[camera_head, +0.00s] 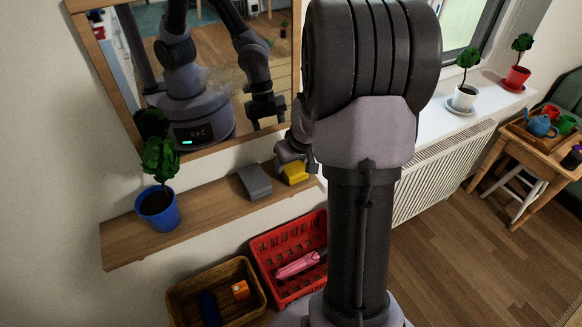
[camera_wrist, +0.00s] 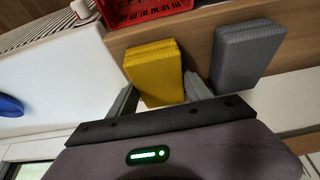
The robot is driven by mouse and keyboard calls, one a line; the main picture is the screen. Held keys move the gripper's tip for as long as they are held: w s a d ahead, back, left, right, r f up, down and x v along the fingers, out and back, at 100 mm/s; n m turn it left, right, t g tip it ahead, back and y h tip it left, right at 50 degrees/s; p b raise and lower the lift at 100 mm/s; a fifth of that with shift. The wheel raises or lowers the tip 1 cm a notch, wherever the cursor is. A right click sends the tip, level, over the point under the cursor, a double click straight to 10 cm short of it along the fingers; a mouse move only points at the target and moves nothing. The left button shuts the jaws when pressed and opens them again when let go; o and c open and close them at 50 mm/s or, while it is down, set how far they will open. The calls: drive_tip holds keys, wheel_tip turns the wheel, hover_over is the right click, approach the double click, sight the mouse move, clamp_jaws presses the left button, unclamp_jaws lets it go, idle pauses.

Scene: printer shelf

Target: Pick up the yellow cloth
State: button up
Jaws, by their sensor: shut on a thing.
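The yellow cloth (camera_head: 295,173) is a folded block at the right end of the wooden wall shelf. In the wrist view the yellow cloth (camera_wrist: 154,68) lies between the two fingers of my gripper (camera_wrist: 160,86), one on each side. My gripper (camera_head: 294,158) is shut on it, reaching down from above in the head view. I cannot tell whether the cloth still touches the shelf. Part of the cloth is hidden by the gripper in both views.
A grey cloth (camera_head: 255,182) lies close beside the yellow one on the shelf (camera_head: 215,197). A blue-potted plant (camera_head: 157,207) stands at the shelf's left. Below are a red basket (camera_head: 265,243) and a wicker basket (camera_head: 178,305). A mirror (camera_head: 205,60) hangs above.

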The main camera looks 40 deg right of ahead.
sight(292, 165)
drive_tip(key=shift+c, duration=0.3)
drive_tip(key=shift+r+p, duration=0.5)
drive_tip(key=shift+r, duration=0.1)
drive_tip(key=p+v, duration=0.1)
drive_tip(key=v, duration=0.2)
drive_tip(key=shift+w, duration=0.2)
drive_tip(key=s+a+r, duration=0.1)
drive_tip(key=s+a, duration=0.6)
drive_tip(key=s, duration=0.6)
drive_tip(key=shift+s+a+r+b, duration=0.15)
drive_tip(key=shift+s+a+b, duration=0.05)
drive_tip(key=shift+b, duration=0.1)
drive_tip(key=o, duration=0.7)
drive_tip(key=shift+c, duration=0.2)
drive_tip(key=c, duration=0.5)
